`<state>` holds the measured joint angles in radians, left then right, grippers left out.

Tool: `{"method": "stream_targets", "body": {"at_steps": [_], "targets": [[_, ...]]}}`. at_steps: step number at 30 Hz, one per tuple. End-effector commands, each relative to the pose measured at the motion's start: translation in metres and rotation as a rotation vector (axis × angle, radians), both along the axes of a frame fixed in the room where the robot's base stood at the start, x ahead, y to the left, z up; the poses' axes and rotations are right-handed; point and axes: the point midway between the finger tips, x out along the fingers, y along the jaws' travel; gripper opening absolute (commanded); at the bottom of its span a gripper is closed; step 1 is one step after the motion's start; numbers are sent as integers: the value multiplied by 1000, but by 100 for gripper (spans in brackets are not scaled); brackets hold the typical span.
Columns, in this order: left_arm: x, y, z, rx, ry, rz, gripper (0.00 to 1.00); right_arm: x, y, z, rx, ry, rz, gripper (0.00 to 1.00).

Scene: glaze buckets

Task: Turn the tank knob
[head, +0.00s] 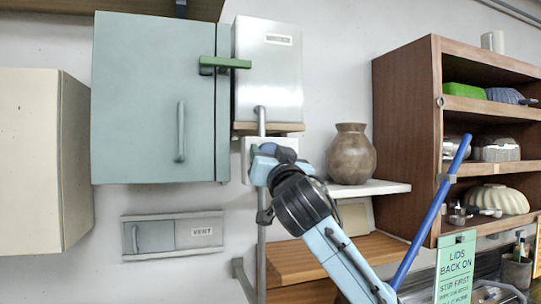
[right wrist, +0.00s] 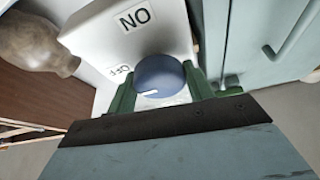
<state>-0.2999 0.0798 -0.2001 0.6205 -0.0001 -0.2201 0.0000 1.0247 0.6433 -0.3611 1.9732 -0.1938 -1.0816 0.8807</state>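The tank knob (right wrist: 160,80) is a round blue knob with a white mark on its front. It sits on a white box (right wrist: 105,25) with an "ON" label and a second, partly hidden label. The white box also shows in the head view (head: 246,168), below the grey metal tank (head: 268,75); my right gripper (head: 266,165) covers the knob there. In the right wrist view the green fingers of my right gripper (right wrist: 160,88) are on both sides of the knob, with no clear gap. My left gripper is out of view.
A blue-green cabinet (head: 150,100) with a green latch (head: 225,63) stands left of the tank. A brown vase (head: 351,155) stands on a white shelf (head: 380,188) to the right. A wooden shelf unit (head: 405,140) and a blue pole (head: 430,215) are farther right.

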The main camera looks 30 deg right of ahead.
Motion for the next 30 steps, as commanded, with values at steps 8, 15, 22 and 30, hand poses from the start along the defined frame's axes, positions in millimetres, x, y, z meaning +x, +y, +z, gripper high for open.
{"method": "stream_targets", "body": {"at_steps": [8, 15, 22, 30], "targets": [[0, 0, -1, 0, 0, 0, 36, 0, 0, 0, 5, -1, 0, 27], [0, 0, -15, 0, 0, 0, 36, 0, 1, -2, 103, -26, 3, 28], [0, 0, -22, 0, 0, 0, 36, 0, 0, 0, 184, -46, 0, 27], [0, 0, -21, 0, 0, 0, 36, 0, 0, 0, 192, -46, -1, 27]]}}
